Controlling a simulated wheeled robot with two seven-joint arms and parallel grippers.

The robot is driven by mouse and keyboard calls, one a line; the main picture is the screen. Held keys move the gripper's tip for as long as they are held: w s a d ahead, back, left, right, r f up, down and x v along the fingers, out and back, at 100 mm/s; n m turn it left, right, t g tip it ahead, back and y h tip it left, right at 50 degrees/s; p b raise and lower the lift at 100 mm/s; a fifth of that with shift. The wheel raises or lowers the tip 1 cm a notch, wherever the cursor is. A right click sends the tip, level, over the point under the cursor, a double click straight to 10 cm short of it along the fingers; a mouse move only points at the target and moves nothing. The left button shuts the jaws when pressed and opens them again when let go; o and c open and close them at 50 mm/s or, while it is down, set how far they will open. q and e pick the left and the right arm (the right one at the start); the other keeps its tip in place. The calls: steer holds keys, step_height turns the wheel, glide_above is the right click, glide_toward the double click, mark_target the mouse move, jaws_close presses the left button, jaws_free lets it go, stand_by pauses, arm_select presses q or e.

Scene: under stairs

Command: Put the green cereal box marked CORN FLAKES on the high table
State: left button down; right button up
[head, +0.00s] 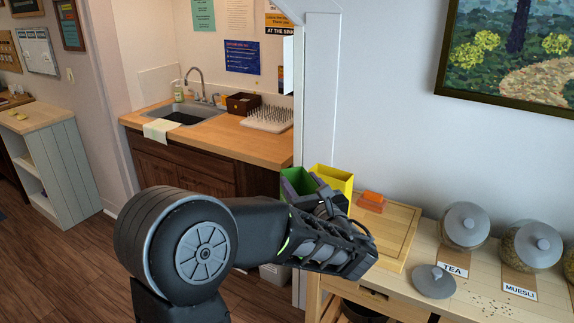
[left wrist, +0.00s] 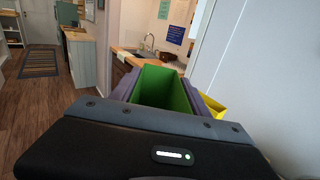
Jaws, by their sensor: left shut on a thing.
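The green box (head: 297,176) is in the jaws of my left gripper (head: 308,188) in the head view, partly hidden by the gripper. In the left wrist view the green box (left wrist: 165,88) stands between the two fingers, with its open top and hollow inside showing. No CORN FLAKES lettering shows from these angles. A yellow box (head: 338,178) is just behind and to the right of it, and it also shows in the left wrist view (left wrist: 215,107). A light wooden table (head: 480,270) stands at the right. My right gripper is not in view.
The table holds a cutting board (head: 400,225) with an orange item (head: 371,200), a tea jar (head: 466,228), a muesli jar (head: 538,248) and a loose grey lid (head: 433,281). A sink counter (head: 255,142) is behind. A shelf unit (head: 65,165) stands far left, with open floor (head: 70,260) before it.

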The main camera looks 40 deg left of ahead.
arm_select(q)
steer(key=s+d+f+m+t+h+b, duration=0.1)
steer(key=s+d+f+t+b, duration=0.1)
steer(key=d+f, duration=2.2)
step_height(320, 180, down, 3)
steer(key=shift+s+d+r+m+h+b, duration=0.1)
steer(key=shift+s+d+m+h+b, duration=0.35)
steer(key=shift+s, duration=0.75)
steer(key=shift+a, duration=0.1)
